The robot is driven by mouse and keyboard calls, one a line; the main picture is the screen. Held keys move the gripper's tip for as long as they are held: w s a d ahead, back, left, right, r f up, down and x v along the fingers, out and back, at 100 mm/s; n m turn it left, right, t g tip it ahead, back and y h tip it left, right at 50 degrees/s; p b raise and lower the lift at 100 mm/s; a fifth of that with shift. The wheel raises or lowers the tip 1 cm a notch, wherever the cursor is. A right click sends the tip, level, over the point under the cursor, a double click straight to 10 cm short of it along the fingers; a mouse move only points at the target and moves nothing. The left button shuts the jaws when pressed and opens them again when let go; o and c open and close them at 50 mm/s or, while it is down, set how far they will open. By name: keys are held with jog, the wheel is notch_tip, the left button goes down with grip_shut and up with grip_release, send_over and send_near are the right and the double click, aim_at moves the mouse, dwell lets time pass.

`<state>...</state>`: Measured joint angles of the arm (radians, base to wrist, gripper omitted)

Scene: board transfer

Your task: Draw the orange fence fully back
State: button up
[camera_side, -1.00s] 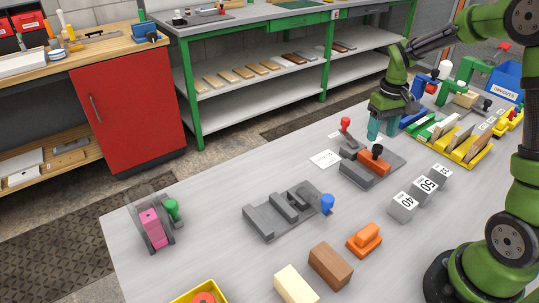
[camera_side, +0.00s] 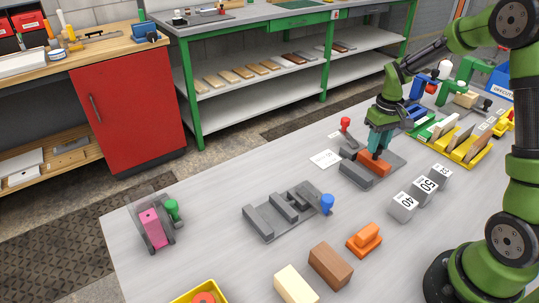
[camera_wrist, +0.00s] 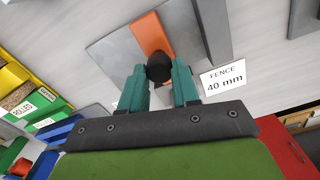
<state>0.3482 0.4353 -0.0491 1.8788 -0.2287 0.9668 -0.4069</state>
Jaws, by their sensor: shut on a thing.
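The orange fence (camera_side: 374,165) lies on a grey base plate (camera_side: 396,158), behind a thick grey bar (camera_side: 355,175). A black knob (camera_wrist: 159,68) stands on the fence. My gripper (camera_side: 378,150) is low over the fence with its teal fingers around the knob. In the wrist view the fingers are shut on the knob, one on each side, and the orange fence (camera_wrist: 150,33) runs away beyond it. The fingers hide most of the knob in the side view.
A card reading "FENCE 40 mm" (camera_wrist: 223,80) lies beside the plate. A red knob (camera_side: 345,121) stands close by. Grey blocks marked 40 and 50 (camera_side: 426,184) sit to the right, and yellow racks (camera_side: 470,150) behind them. A grey fixture (camera_side: 285,210) lies at left.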

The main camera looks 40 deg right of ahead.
grip_shut()
jog(key=shift+d, duration=1.85)
jog(key=o, duration=1)
grip_release()
jog(key=shift+o, duration=0.2)
jog(key=shift+a+r, duration=0.1)
notch_tip(320, 180, up, 17)
